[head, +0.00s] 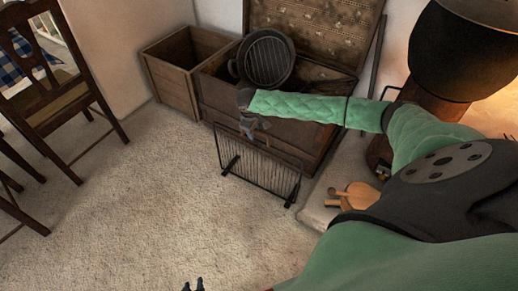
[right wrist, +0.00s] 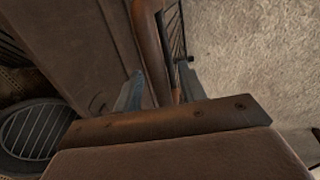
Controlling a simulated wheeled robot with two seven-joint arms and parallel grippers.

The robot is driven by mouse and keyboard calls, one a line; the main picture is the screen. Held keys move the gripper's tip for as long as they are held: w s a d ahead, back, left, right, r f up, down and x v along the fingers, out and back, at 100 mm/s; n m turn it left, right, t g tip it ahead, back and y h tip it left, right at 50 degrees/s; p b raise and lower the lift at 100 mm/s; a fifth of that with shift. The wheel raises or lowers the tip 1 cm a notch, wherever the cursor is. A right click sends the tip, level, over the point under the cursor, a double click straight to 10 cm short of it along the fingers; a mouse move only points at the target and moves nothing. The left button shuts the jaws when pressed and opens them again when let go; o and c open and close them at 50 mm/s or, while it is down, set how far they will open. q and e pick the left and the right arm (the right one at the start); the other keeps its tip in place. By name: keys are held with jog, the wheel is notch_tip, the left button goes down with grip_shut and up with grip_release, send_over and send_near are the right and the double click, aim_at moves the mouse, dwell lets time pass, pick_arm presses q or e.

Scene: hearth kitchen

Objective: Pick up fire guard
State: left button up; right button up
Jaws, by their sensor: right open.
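The fire guard (head: 258,170) is a dark wire-barred frame with feet, standing upright on the carpet in front of a wooden chest. It also shows in the right wrist view (right wrist: 177,35), beside a curved brown bar (right wrist: 147,40). My right gripper (head: 252,128) is at the guard's top edge, near its left end. In the right wrist view its two fingers (right wrist: 160,90) are apart, with the brown bar and the guard's top edge between them. I cannot tell whether they touch. Only the two tips of my left gripper (head: 193,285) show at the bottom edge, apart and empty.
The open chest (head: 225,105) holds a dark round grill pan (head: 267,58). An empty wooden crate (head: 175,75) stands left of it. Chairs (head: 50,90) are at the left, a black stove (head: 455,50) and wooden paddles (head: 352,196) at the right. Carpet in the middle is clear.

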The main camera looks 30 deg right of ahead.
jog(key=shift+d+f, duration=0.15)
jog(key=shift+f, duration=0.85)
pick_arm(q)
jog(key=w+r, duration=0.1)
jog(key=w+r+t, duration=0.1)
jog(key=shift+w+d+r, duration=0.15)
jog(key=shift+r, duration=0.25)
pick_arm(e)
jog(key=shift+c, duration=0.2)
jog(key=shift+w+r, duration=0.1)
grip_shut()
